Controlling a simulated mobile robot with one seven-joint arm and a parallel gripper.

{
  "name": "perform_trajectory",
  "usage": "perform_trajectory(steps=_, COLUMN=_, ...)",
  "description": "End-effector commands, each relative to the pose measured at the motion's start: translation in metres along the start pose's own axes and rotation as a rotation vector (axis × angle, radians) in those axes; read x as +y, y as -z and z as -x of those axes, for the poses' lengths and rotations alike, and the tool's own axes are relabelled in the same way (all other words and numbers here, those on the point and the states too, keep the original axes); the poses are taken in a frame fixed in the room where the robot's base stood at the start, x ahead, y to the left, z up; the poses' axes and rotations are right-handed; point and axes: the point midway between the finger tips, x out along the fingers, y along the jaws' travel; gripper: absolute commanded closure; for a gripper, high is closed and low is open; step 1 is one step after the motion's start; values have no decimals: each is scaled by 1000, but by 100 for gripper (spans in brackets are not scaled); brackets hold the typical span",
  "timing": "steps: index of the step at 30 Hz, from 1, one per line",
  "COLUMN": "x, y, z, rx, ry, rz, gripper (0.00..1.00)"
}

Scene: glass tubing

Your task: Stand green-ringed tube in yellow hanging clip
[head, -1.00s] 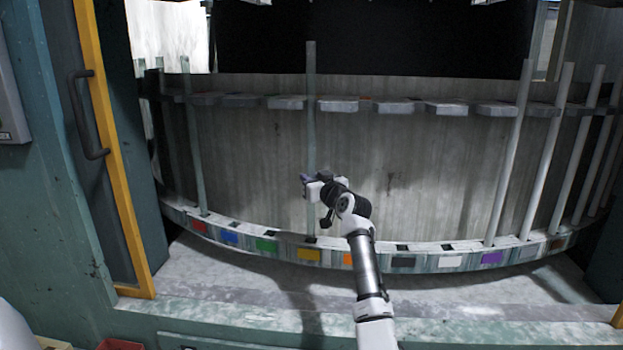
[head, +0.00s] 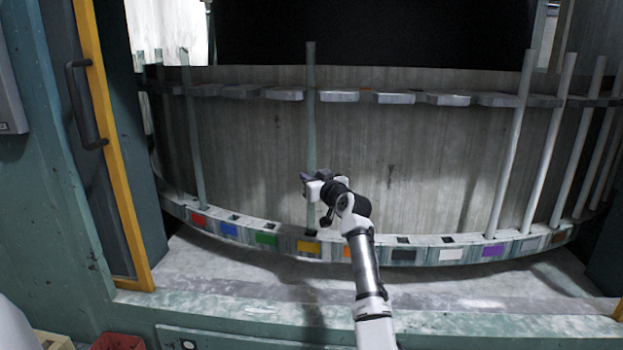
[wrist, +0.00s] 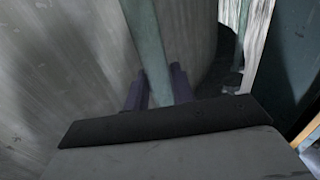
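A long pale green tube (head: 311,120) stands upright near the middle of the head view. My gripper (head: 307,179) is shut on it below mid-length. In the wrist view the tube (wrist: 146,45) passes between the two dark fingers (wrist: 158,88). I cannot make out a green ring. The yellow patch (head: 308,248) is on the lower curved rail, directly below the tube. The tube's lower end is by the slot above that patch; I cannot tell whether it is inside. Higher up, the tube crosses the upper row of grey clips (head: 338,95) at a gap; whether it is seated there is unclear.
Other tubes stand in the rack at left (head: 193,130) and right (head: 511,145). Red, blue, green (head: 266,239) and purple (head: 493,250) patches mark other slots. A yellow-edged door (head: 110,150) is at left. The neighbouring slots beside the yellow patch look empty.

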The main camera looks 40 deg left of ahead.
Motion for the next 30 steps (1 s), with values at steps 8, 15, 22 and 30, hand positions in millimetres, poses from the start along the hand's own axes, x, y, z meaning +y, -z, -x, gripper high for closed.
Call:
perform_trajectory(steps=8, x=0, y=0, z=0, rx=0, ry=0, rz=0, gripper=52)
perform_trajectory(steps=15, x=0, y=-1, z=2, rx=-1, ry=0, rz=0, gripper=52)
perform_trajectory(steps=22, x=1, y=-2, z=26, rx=1, ry=-1, rz=1, gripper=52)
perform_trajectory(steps=30, x=1, y=-2, z=77, rx=3, ry=-2, rz=0, gripper=52)
